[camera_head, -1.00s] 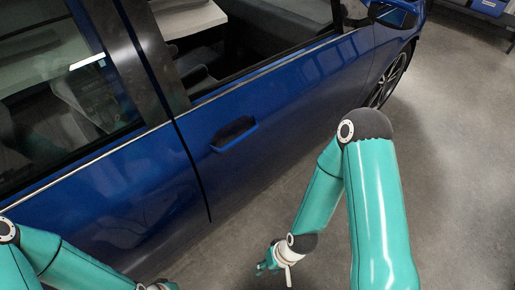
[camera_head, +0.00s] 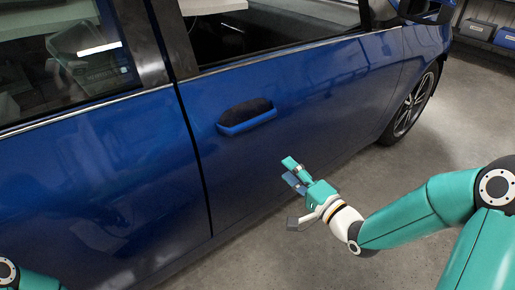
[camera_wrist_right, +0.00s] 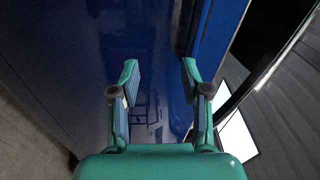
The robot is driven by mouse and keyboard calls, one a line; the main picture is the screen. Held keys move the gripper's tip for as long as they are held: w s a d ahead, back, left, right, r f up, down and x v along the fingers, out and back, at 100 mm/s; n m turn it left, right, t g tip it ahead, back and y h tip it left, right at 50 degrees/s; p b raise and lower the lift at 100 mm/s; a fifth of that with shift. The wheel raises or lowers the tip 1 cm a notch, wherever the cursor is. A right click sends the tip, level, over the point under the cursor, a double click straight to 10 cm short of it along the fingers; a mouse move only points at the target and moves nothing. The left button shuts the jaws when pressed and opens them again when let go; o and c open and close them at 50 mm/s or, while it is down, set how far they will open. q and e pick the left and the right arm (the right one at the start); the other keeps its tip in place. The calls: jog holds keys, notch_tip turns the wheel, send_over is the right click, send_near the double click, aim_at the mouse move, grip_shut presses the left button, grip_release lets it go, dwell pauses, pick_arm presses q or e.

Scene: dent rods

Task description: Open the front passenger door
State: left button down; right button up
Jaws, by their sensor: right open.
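The blue front passenger door (camera_head: 300,105) is closed, flush with the panel to its left along a dark vertical seam. Its handle (camera_head: 247,116) is a blue bar with a dark recess above it, near the seam. My right gripper (camera_head: 291,171) is to the right of the handle and lower in the head view, apart from it. In the right wrist view, the right gripper (camera_wrist_right: 160,78) is open and empty, its two teal fingers spread before blue bodywork. The handle cannot be made out clearly there. Of my left arm only a part shows at the bottom left; its gripper is out of view.
The side mirror (camera_head: 427,10) juts out at the top right, above the front wheel (camera_head: 412,103). The grey floor (camera_head: 400,165) beside the car is clear. Bins (camera_head: 478,29) stand on a shelf at the far right.

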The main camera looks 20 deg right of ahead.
aim_at(255, 123)
pick_arm(q)
notch_tip(255, 123, down, 3)
jog(key=shift+f+b, duration=0.1)
jog(key=shift+b, duration=0.6)
pick_arm(e)
jog(key=shift+m+t+y, duration=0.3)
jog(key=shift+t+y, duration=0.5)
jog(key=shift+t, duration=0.1)
jog(key=r+x, duration=0.1)
jog(key=x, duration=0.4)
jog(key=r+x, duration=0.1)
jog(key=x, duration=0.4)
jog(key=r+x, duration=0.1)
jog(key=x, duration=0.5)
jog(key=shift+s+d+r, duration=0.1)
jog(key=shift+s+d, duration=0.15)
grip_shut()
jog(key=shift+s, duration=0.1)
